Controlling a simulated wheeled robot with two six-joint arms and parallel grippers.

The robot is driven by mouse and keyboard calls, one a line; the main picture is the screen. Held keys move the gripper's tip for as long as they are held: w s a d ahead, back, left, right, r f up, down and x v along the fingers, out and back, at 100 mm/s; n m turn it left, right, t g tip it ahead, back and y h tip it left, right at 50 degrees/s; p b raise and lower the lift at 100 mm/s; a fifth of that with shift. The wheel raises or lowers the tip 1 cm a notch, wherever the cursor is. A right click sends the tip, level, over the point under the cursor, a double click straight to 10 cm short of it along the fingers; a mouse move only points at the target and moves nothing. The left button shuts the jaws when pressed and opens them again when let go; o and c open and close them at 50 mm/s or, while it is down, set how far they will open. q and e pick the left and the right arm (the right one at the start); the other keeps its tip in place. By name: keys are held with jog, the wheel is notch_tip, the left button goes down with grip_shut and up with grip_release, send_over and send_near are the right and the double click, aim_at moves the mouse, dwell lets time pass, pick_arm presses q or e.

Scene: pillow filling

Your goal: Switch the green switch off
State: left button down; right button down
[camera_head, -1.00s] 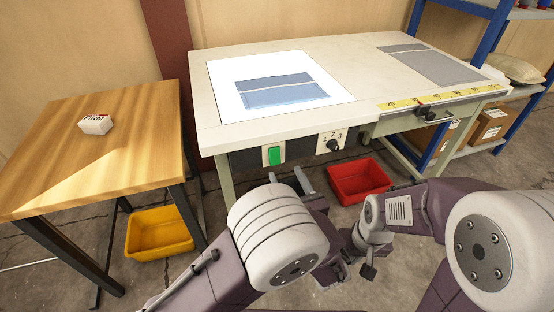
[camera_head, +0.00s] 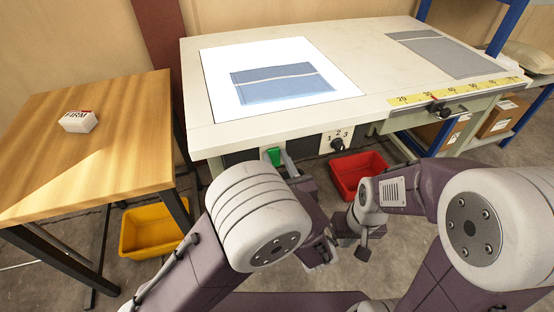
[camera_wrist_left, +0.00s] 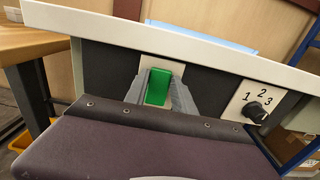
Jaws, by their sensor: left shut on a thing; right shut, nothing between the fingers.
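The green switch (camera_head: 273,156) sits on a light plate on the dark front panel under the white worktable's edge. In the left wrist view the green switch (camera_wrist_left: 158,86) is upright between the two grey fingers of my left gripper (camera_wrist_left: 158,98), which is shut on it. In the head view my left gripper (camera_head: 290,168) reaches the panel, and my wrist hides part of it. Which way the switch is pressed I cannot tell. My right gripper (camera_head: 363,248) hangs low, well away from the panel, shut and empty.
A numbered dial (camera_head: 337,143) is right of the switch; it also shows in the left wrist view (camera_wrist_left: 256,111). The worktable (camera_head: 375,55) holds blue and grey cloth pieces. A red bin (camera_head: 358,174) and a yellow bin (camera_head: 150,232) stand on the floor. A wooden table (camera_head: 95,155) is left.

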pick_arm(q)
jog(key=f+t+b, duration=0.1)
jog(key=b, duration=0.1)
jog(key=f+t+y+b, duration=0.1)
jog(key=t+b, duration=0.1)
jog(key=shift+s+b, duration=0.1)
jog(key=shift+b, duration=0.2)
jog(key=shift+r+t+b, duration=0.2)
jog(key=shift+t+b, duration=0.1)
jog(key=shift+t, duration=0.3)
jog(key=shift+s+r, duration=0.1)
jog(key=shift+r, duration=0.05)
jog(key=c, duration=1)
grip_release()
jog(key=shift+c, duration=0.2)
jog(key=shift+d, duration=0.1)
